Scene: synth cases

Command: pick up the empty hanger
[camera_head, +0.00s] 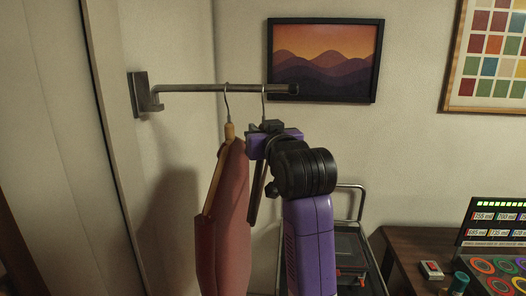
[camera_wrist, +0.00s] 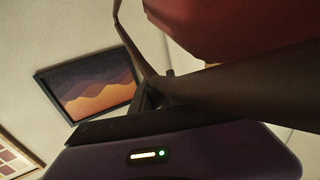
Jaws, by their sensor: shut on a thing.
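The empty hanger is dark brown; its hook (camera_head: 263,103) reaches up to the wall rail (camera_head: 215,88) near the free end, and whether it bears on the rail is hard to tell. Its dark body (camera_head: 257,185) hangs below, partly behind my arm. In the wrist view its dark arms (camera_wrist: 245,85) spread from the jaws. My gripper (camera_head: 268,127) is shut on the empty hanger just below the hook; the jaws also show in the wrist view (camera_wrist: 152,98). Left of it, a second hanger (camera_head: 229,131), light wood, holds a red garment (camera_head: 224,225).
The garment hangs close beside my gripper and fills the top of the wrist view (camera_wrist: 225,25). A metal cart (camera_head: 350,190) stands behind my arm. A wooden table (camera_head: 405,250) with coloured items is at right. A mountain picture (camera_head: 325,60) hangs on the wall.

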